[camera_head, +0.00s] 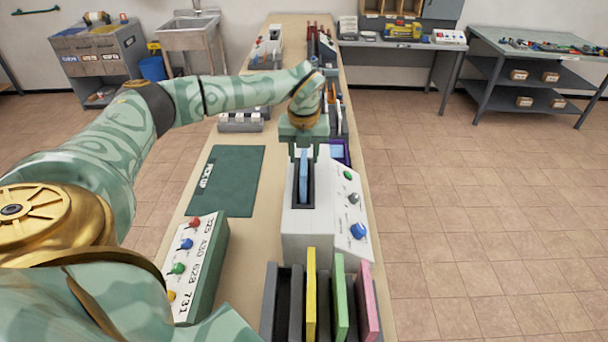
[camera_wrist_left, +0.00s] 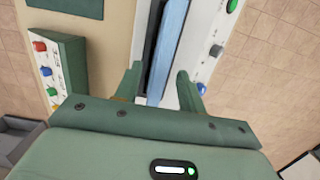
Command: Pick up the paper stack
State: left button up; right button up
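A light blue paper stack (camera_head: 304,177) stands upright in the dark slot of a white machine (camera_head: 301,240) with knobs on its right side. In the left wrist view the blue stack (camera_wrist_left: 170,40) runs up from between the fingers. My left gripper (camera_head: 304,150) is at the far end of the stack, pointing down. Its fingers are apart, one on each side of the stack, with gaps visible in the left wrist view (camera_wrist_left: 159,72). Whether the fingertips are level with the stack's top edge I cannot tell. My right gripper is not in view.
A dark rack (camera_head: 270,300) with yellow, green and pink upright sheets stands at the near end. A green box (camera_head: 203,265) with colored knobs and numbers and a green mat (camera_head: 228,180) lie to the left. Items crowd the bench behind the gripper.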

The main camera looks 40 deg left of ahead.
pick_arm(q)
jog(key=f, duration=0.3)
jog(key=shift+w+a+f, duration=0.2)
jog(key=shift+w+f, duration=0.05)
jog(key=shift+r, duration=0.1)
grip_shut()
